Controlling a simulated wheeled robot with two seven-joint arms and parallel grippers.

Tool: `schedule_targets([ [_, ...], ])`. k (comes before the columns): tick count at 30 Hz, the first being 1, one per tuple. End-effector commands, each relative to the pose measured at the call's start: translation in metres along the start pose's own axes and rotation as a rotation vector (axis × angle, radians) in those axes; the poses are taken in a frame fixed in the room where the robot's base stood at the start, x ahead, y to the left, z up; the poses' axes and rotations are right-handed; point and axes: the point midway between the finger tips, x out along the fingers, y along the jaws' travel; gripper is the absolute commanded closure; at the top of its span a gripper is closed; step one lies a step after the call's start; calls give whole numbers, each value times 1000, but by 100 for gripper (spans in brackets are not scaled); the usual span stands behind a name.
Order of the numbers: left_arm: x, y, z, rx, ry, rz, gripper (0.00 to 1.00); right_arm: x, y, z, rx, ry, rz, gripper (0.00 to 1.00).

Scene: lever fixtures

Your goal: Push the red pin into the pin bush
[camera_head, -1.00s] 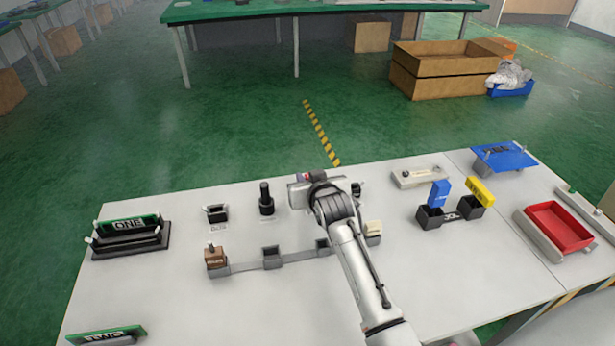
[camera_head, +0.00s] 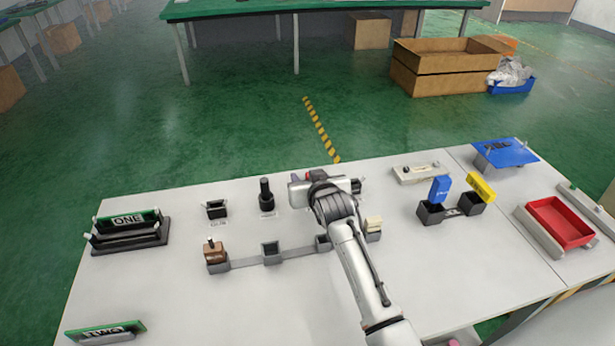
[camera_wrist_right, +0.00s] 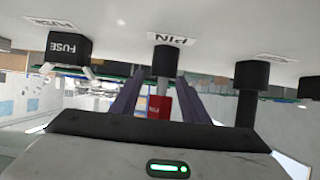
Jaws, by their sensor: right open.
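The red pin (camera_wrist_right: 160,106) shows in the wrist view, where the scene is upside down, with a grey shaft reaching to the black pin bush (camera_wrist_right: 166,59) under a PIN label. The shaft meets the bush in the picture; how deep it sits I cannot tell. My right gripper (camera_wrist_right: 161,80) is open, with one dark finger on each side of the pin and gaps visible between. In the head view my right gripper's body (camera_head: 322,190) covers most of the pin area; a bit of red (camera_head: 311,176) shows behind it. My left gripper is not in view.
A black FUSE holder (camera_wrist_right: 68,47) and a tall black post (camera_wrist_right: 248,90) flank the bush in the wrist view. The head view shows a brown block (camera_head: 215,254) on a rail, a blue block (camera_head: 438,190), and a red tray (camera_head: 558,222). The front middle of the table is clear.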

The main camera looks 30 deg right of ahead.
Motion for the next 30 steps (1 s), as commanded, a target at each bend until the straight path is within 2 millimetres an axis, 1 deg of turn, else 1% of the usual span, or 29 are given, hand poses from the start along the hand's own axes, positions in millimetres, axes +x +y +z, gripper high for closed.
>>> schedule_targets([
  [4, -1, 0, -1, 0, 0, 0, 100, -9, 0, -20, 1, 6, 0, 58],
  [12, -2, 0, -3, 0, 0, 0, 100, -33, 0, -68, 2, 10, -1, 58],
  [15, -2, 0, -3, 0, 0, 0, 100, -39, 0, -81, 0, 10, -1, 58],
  [20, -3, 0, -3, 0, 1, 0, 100, -44, 0, -90, 0, 8, -1, 58],
  [28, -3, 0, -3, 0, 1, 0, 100, -45, 0, -91, 0, 7, 0, 58],
  [29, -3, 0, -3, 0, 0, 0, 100, -45, 0, -91, 0, 7, 0, 60],
  [30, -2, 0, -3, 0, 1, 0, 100, -45, 0, -91, 0, 7, 0, 67],
])
